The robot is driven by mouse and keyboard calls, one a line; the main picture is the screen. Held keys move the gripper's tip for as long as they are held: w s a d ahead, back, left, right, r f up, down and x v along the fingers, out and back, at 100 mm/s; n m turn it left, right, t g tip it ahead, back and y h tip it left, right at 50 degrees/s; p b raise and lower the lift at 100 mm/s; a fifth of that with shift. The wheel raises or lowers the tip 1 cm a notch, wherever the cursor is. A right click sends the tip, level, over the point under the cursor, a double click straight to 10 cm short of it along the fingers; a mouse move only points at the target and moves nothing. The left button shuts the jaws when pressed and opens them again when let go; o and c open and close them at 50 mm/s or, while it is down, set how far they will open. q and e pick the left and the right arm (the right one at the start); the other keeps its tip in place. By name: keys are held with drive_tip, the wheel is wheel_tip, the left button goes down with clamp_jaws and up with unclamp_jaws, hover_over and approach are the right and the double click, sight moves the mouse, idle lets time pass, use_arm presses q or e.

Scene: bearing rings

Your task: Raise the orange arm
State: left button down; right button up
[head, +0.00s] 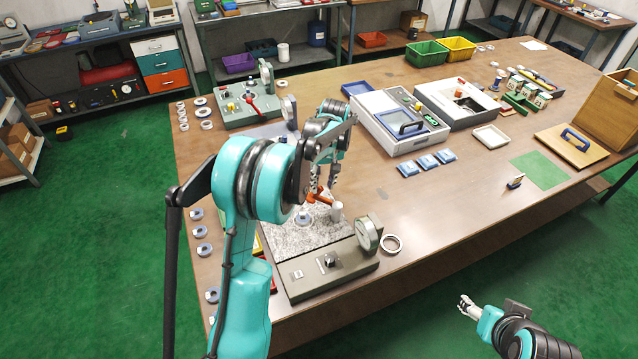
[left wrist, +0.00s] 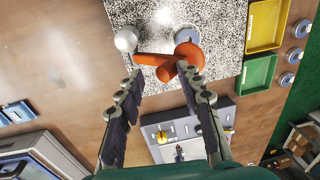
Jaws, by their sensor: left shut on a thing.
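The orange arm (head: 318,193) is part of a device with a speckled granite-like plate (head: 290,238) and a grey base (head: 325,270) at the near edge of the table. In the left wrist view, the orange arm (left wrist: 168,66) lies between the fingertips of my left gripper (left wrist: 163,76), which is shut on it. In the head view, my left gripper (head: 325,180) comes down over the plate and partly hides the arm. A pale round post (head: 337,211) stands beside it. My right gripper (head: 467,306) is off the table at lower right, its fingers too small to judge.
A round dial (head: 367,233) stands on the base's right side, with a loose ring (head: 391,244) beside it. A green panel with a red lever (head: 249,106) stands behind. White-and-blue machines (head: 398,122) are to the right. Bare table lies right of the ring.

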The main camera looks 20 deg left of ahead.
use_arm(q)
drive_tip(key=shift+w+d+f, duration=0.5)
drive_tip(key=shift+w+d, duration=0.05)
drive_tip(key=shift+d, duration=0.25)
use_arm(e)
drive_tip(key=shift+w+f, duration=0.15)
use_arm(q)
drive_tip(key=c, duration=1.4)
unclamp_jaws()
drive_tip(key=o, duration=0.4)
drive_tip(key=shift+w+d+f, duration=0.15)
drive_tip(key=shift+w+f, duration=0.1)
drive_tip(key=shift+w, duration=0.15)
drive_tip(key=shift+s+r, duration=0.15)
drive_tip(key=shift+s, duration=0.05)
drive_tip(key=shift+c, duration=0.9)
use_arm(e)
drive_tip(key=shift+w+d+f, duration=0.1)
drive_tip(key=shift+w, duration=0.2)
use_arm(q)
drive_tip(key=shift+a+r, duration=0.1)
drive_tip(key=shift+a, duration=0.1)
drive_tip(key=shift+c, duration=0.2)
